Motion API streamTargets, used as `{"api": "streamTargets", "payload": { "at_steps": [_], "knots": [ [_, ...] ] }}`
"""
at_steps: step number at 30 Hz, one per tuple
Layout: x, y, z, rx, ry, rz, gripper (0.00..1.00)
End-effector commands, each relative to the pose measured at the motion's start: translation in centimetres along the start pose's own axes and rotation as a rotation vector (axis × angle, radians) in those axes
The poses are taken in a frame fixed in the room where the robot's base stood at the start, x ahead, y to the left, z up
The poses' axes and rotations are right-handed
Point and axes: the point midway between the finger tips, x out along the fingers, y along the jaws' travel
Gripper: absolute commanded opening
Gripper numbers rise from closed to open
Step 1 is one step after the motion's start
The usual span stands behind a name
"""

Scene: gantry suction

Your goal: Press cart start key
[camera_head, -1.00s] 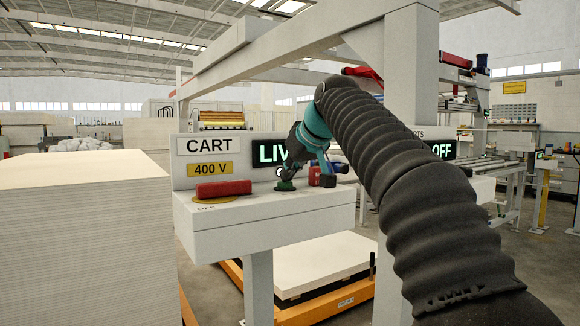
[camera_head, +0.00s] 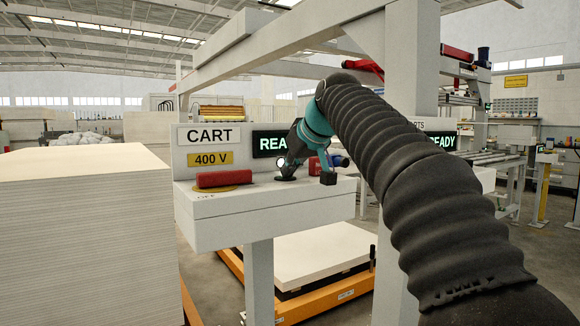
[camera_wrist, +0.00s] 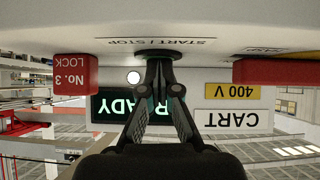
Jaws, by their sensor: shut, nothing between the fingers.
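The cart control panel stands in the middle of the head view, with a CART sign (camera_head: 213,136), a yellow 400 V plate (camera_head: 211,159) and a lit display (camera_head: 270,143) partly hidden by my arm. In the wrist view the display reads READY (camera_wrist: 116,106), upside down. My gripper (camera_head: 287,175) is shut and empty, pointing down at the shelf. In the wrist view its fingertips (camera_wrist: 158,58) meet at a dark round key (camera_wrist: 157,53) beside the START / STOP lettering; they seem to touch it, but the exact contact is hidden.
A red handle (camera_head: 224,179) on a yellow disc lies left on the shelf. A red No. 3 LOCK block (camera_wrist: 76,74) stands on the gripper's other side. A tall board stack (camera_head: 85,240) fills the left. An orange-framed cart (camera_head: 318,300) with boards stands below.

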Motion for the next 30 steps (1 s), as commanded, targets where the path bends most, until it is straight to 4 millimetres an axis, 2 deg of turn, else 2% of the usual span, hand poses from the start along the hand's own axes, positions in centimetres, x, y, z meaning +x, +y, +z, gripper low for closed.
{"api": "streamTargets", "payload": {
  "at_steps": [2, 9, 11, 18, 21, 25, 30],
  "knots": [
    [0.2, 0.1, -0.1, 0.003, -0.020, -0.004, 0.00],
    [-3.3, 0.2, -3.5, 0.000, 0.000, 0.001, 0.00],
    [-4.3, 0.1, -2.8, 0.000, 0.002, 0.002, 0.00],
    [-9.4, 0.2, -2.9, 0.001, 0.007, 0.004, 0.00],
    [-10.9, 0.3, -2.9, 0.001, 0.006, 0.005, 0.00],
    [-12.2, 0.3, -2.9, 0.001, 0.006, 0.004, 0.00],
    [-12.9, 0.2, -2.9, 0.001, 0.006, 0.003, 0.00]
  ]
}}
